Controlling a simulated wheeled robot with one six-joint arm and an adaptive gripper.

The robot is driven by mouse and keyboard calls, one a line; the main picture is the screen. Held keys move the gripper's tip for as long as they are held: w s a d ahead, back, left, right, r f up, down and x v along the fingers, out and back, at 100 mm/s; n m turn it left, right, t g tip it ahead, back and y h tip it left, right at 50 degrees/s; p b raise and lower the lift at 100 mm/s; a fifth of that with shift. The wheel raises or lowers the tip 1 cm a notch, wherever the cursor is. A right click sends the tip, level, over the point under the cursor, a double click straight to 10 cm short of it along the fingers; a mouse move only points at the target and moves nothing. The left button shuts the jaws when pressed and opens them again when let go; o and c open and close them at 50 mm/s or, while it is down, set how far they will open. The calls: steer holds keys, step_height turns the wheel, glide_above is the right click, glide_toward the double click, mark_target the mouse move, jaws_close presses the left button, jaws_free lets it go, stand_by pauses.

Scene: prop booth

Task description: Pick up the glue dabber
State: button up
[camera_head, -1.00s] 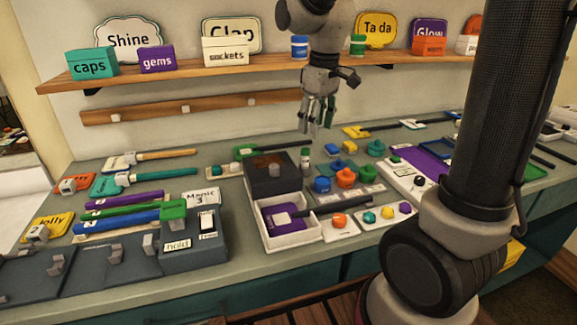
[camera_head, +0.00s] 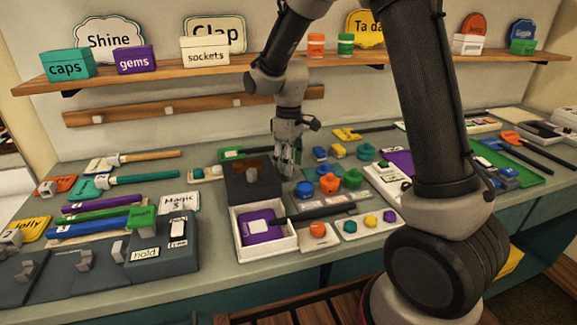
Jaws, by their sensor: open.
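My gripper (camera_head: 287,168) points down at the back middle of the counter, just behind and right of a dark box (camera_head: 262,190) with a brown patch on top. Its fingers are apart and low, near the height of the small items there. A small pale upright piece with a green top, possibly the glue dabber, stood at this spot in the earlier frame. The fingers now cover that spot, so I cannot tell whether the piece sits between them. No label naming the glue dabber is readable.
A white tray (camera_head: 289,254) with a purple item stands in front of the dark box. Blue, orange and green knobbed pots (camera_head: 328,183) lie close on the right. A wooden shelf (camera_head: 165,76) with labelled boxes runs above.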

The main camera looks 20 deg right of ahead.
steer(key=c, duration=1.1)
steer(key=shift+o, duration=0.2)
step_height(320, 180, up, 10)
